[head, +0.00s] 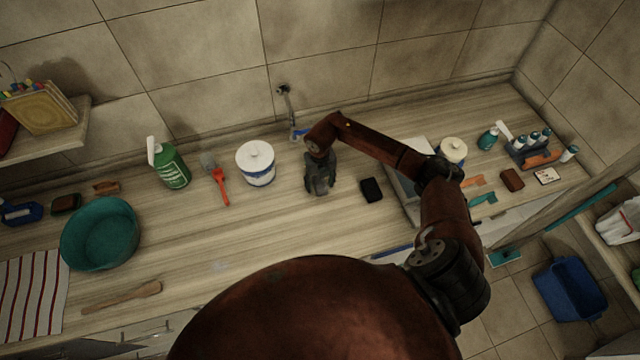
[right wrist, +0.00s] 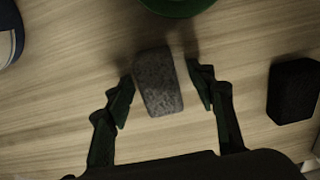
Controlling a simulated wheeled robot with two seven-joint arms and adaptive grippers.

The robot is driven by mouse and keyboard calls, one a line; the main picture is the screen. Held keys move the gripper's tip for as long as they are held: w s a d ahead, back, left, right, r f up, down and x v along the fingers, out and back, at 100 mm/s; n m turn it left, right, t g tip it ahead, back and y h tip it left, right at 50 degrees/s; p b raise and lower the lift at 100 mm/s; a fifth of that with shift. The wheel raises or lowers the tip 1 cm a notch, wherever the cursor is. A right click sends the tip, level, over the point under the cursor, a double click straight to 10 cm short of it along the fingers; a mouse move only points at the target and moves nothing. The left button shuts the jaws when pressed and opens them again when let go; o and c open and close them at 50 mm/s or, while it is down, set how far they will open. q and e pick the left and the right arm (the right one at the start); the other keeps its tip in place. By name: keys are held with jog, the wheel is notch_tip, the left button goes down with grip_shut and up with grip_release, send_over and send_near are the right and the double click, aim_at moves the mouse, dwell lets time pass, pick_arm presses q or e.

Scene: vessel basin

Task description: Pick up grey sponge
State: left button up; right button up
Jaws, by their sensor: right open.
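The grey sponge (right wrist: 158,82) is a speckled grey block lying on the wooden counter in the right wrist view. My right gripper (right wrist: 160,92) is open, with one finger on each side of the sponge; a gap shows on the right, and the left finger is very close to it. In the head view my right gripper (head: 320,186) points down at the counter, right of the white canister, and largely hides the sponge. My left gripper is not in view.
A black block (head: 371,189) lies just right of the gripper; it also shows in the right wrist view (right wrist: 293,90). The white canister (head: 256,164) stands to the left. A green round object (right wrist: 178,5) is beyond the sponge. Bare counter lies in front.

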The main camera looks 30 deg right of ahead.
aim_at(321, 182)
jog(key=shift+c, duration=0.7)
jog(key=c, duration=0.8)
jog(key=shift+o, duration=0.2)
jog(key=shift+r+b, duration=0.35)
jog(key=shift+r, duration=0.15)
notch_tip(321, 182, up, 2)
jog(key=shift+s+r+b, duration=0.1)
jog(key=shift+r+b, duration=0.05)
jog(key=shift+b, duration=0.4)
jog(key=s+a+r+b, duration=0.1)
jog(key=s+r+b, duration=0.2)
jog(key=s+r, duration=0.6)
jog(key=s, duration=0.4)
jog(key=shift+s+a+r, duration=0.15)
jog(key=shift+s+r, duration=0.25)
